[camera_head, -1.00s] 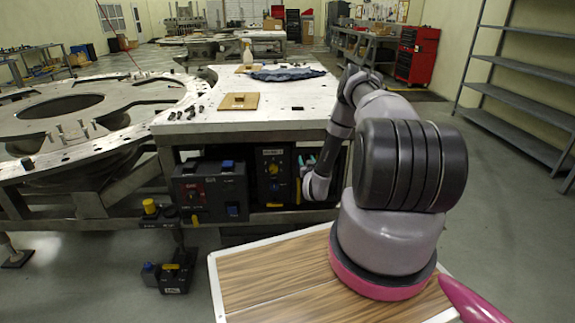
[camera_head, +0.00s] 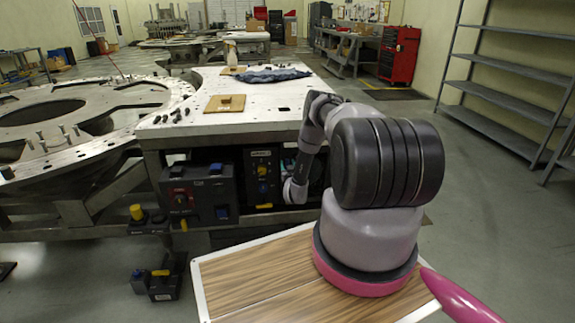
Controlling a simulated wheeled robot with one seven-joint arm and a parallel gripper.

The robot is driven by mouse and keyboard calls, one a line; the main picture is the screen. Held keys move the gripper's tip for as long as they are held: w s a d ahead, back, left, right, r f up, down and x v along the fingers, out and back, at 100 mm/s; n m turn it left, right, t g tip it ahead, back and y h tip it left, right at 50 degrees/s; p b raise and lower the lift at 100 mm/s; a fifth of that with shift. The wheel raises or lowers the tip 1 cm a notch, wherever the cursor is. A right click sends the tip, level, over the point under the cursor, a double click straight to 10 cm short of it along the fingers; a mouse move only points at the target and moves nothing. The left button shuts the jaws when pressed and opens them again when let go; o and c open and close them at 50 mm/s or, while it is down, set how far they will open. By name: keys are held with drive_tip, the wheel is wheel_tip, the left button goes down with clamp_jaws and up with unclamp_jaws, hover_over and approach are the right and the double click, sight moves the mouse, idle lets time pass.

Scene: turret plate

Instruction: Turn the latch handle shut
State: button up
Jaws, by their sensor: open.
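I cannot tell for sure which part is the latch handle. A small yellow bar (camera_head: 264,206) lies level at the foot of the upright black panel box (camera_head: 262,178) under the table. My gripper (camera_head: 289,165) is small and dim beside the right edge of this box, with my wrist just below it. It is open, and I see nothing held in it. My arm reaches down in front of the table's right end and hides what is behind it. I cannot tell whether the fingers touch anything.
A wider control box (camera_head: 200,193) with a red knob and blue switches hangs left of the panel box. A pedestal with a yellow knob (camera_head: 137,212) stands left. The metal table (camera_head: 215,125) overhangs them. Open floor lies right, before the grey shelves (camera_head: 510,95).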

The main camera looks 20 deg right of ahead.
drive_tip(key=shift+w+d, duration=0.1)
drive_tip(key=shift+w, duration=0.2)
clamp_jaws()
